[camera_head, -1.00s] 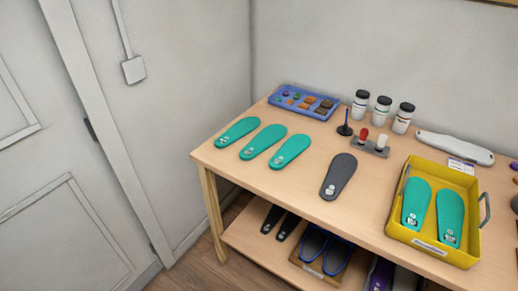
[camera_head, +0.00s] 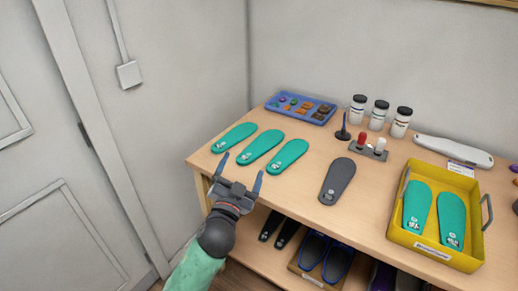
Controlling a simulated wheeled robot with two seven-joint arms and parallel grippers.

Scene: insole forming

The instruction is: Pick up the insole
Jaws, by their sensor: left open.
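Three teal insoles lie in a row on the left part of the wooden table: a left one (camera_head: 234,137), a middle one (camera_head: 260,147) and a right one (camera_head: 288,156). A dark grey insole (camera_head: 338,181) lies to their right. Two more teal insoles (camera_head: 416,203) lie in the yellow tray (camera_head: 430,248). My left gripper (camera_head: 239,172) is open and empty, its fingers pointing up the picture at the table's front left edge, just below the teal insoles. My right gripper is not in view.
A blue tray of small parts (camera_head: 301,107), three dark-lidded jars (camera_head: 379,115), a small stand with red and white pieces (camera_head: 369,149) and a white tool (camera_head: 453,151) stand at the back. The lower shelf (camera_head: 254,258) holds dark insoles and blue-rimmed items.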

